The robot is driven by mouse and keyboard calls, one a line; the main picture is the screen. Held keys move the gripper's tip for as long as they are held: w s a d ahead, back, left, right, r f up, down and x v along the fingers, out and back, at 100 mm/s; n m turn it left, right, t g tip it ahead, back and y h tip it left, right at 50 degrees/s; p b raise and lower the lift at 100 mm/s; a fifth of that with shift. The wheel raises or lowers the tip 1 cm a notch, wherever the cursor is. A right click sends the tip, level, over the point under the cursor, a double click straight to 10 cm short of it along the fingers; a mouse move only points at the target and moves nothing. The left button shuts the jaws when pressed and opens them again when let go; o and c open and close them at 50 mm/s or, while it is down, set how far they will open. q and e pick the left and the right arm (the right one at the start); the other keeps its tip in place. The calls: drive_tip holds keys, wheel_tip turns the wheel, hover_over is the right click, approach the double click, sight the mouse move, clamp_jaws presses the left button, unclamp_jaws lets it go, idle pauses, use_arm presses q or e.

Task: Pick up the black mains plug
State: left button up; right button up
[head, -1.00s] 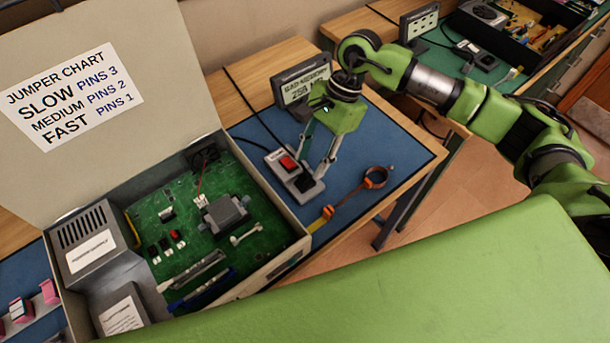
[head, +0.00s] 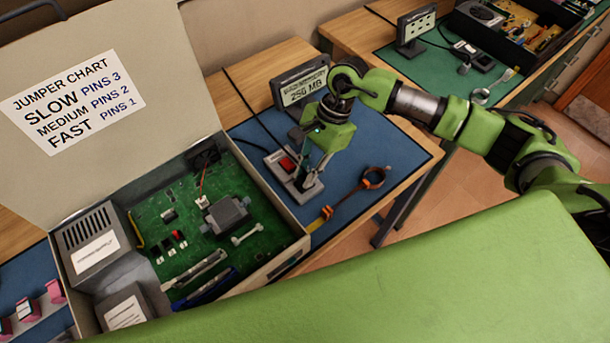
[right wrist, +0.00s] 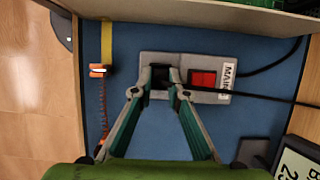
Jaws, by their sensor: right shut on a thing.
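The black mains plug (right wrist: 160,77) shows in the right wrist view at the left end of a grey socket block (right wrist: 218,62) with a red switch (right wrist: 202,79). My right gripper (right wrist: 161,84) has its two fingertips shut on the sides of the plug. I cannot tell whether the plug is still seated or slightly raised. In the head view my right gripper (head: 305,180) reaches down to the block on the blue mat, and its fingers largely hide the plug. My left gripper is not in view.
The open computer case (head: 290,240) stands close left of the block. A display reading 256 MB (head: 302,86) stands behind. An orange wrist strap (head: 373,178) lies to the right. A black cable (right wrist: 270,98) runs from the plug area. The table's front right edge is near.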

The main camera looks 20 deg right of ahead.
drive_tip(key=shift+r, duration=0.15)
drive_tip(key=shift+w+r, duration=0.1)
drive_tip(key=shift+r, duration=0.1)
wheel_tip(320, 180, up, 2)
drive_tip(key=shift+r+b, duration=0.1)
drive_tip(key=shift+b, duration=0.25)
drive_tip(key=s+r+b, duration=0.4)
drive_tip(key=s+r, duration=0.6)
drive_tip(key=s, duration=0.4)
drive_tip(key=shift+a, duration=0.4)
